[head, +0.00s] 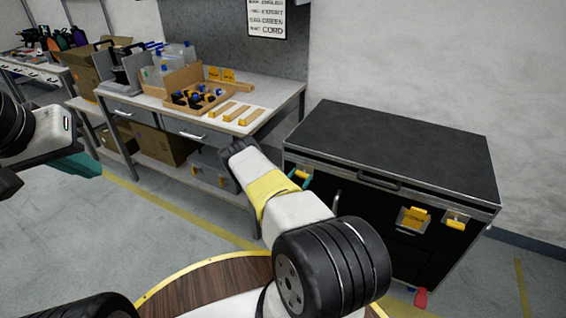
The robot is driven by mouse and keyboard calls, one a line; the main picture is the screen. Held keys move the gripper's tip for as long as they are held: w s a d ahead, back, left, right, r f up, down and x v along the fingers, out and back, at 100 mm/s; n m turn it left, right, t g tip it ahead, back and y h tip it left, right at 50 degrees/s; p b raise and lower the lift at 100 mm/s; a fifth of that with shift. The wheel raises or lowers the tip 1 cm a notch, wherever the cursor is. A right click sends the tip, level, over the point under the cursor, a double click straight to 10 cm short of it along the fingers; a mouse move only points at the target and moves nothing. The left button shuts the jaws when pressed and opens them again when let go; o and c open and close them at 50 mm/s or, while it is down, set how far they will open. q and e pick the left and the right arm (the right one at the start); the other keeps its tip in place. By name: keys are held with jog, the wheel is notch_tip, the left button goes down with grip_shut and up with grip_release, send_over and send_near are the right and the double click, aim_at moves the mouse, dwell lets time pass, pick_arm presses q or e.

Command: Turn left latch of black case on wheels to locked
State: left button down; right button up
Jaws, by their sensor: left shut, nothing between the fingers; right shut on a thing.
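The black case on wheels (400,148) stands against the wall at the right, its lid down. My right arm reaches across the front of its left end. The teal tip of my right gripper (297,181) is at the case's upper left front, shut on the left latch (303,174); only a small orange-yellow bit of that latch shows, so its turn cannot be read. A second yellow latch (455,222) is at the front right. My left gripper (82,164) is at the left edge, shut and empty, far from the case, and only partly visible.
A workbench (285,92) left of the case holds a cardboard tray (172,103), bottles and wooden blocks. A yellow and silver fitting (413,218) and a black handle (379,181) are on the case front. A red piece (421,298) shows low by the case. The floor at left is clear.

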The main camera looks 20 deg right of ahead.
jog(key=m, duration=0.8)
jog(key=shift+s+d+f+m, duration=0.1)
jog(key=shift+m, duration=0.3)
jog(key=m, duration=0.4)
jog(key=shift+f+m, duration=0.15)
jog(key=shift+m, duration=1.95)
jog(key=o, duration=1.4)
jog(key=shift+c, duration=0.2)
jog(key=shift+s, duration=0.1)
